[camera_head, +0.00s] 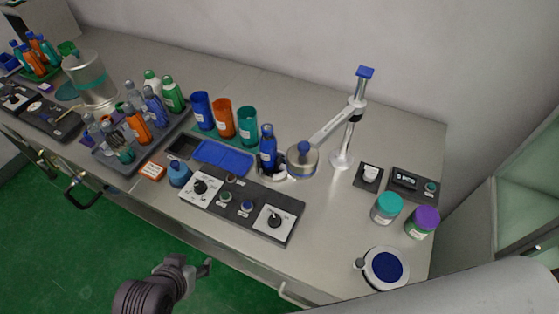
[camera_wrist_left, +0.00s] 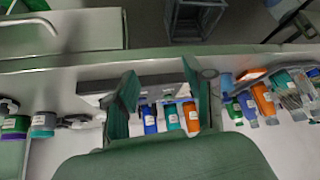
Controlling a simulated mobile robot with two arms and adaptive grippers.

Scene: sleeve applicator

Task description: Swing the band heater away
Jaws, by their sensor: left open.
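The band heater (camera_head: 302,160) is a short metallic cylinder with a blue knob on top. It hangs at the end of a pale swing arm (camera_head: 334,126), which comes from an upright post (camera_head: 348,137) with a blue cap and a round foot. A blue bottle (camera_head: 268,150) stands just left of the heater, by a pale holder; the heater partly hides what lies beneath it. My left gripper (camera_head: 193,269) is open and empty, in front of the bench's front edge, well short of the heater. Its spread fingers show in the left wrist view (camera_wrist_left: 160,95). My right gripper is not in view.
A control panel (camera_head: 240,205) with dials lies along the front, before the heater. Blue, orange and teal cups (camera_head: 223,118) stand to its left, beyond a blue tray (camera_head: 222,157). Teal-lidded and purple-lidded jars (camera_head: 386,208) (camera_head: 422,222) stand right. Bench around the post is mostly clear.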

